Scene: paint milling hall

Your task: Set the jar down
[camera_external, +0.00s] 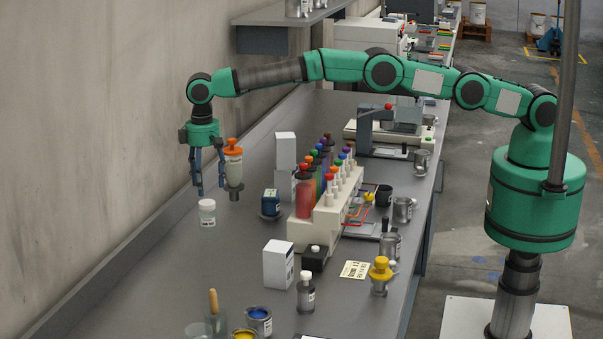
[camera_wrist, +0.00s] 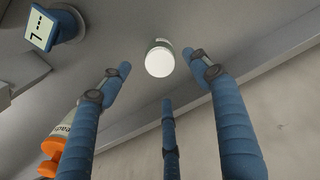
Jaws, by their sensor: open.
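The jar (camera_external: 207,215), clear with a white lid, stands upright on the grey bench toward the wall side. In the wrist view the jar (camera_wrist: 160,60) shows its round pale lid beyond the fingertips. My gripper (camera_external: 198,192) is open, its blue fingers pointing down just above the jar. The jar looks apart from the fingers; the exact gap is hard to tell.
An orange-topped bottle (camera_external: 233,168) stands close to my gripper's right. The wall (camera_external: 90,130) bounds the left. Bare bench (camera_external: 165,255) lies front-left of the jar.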

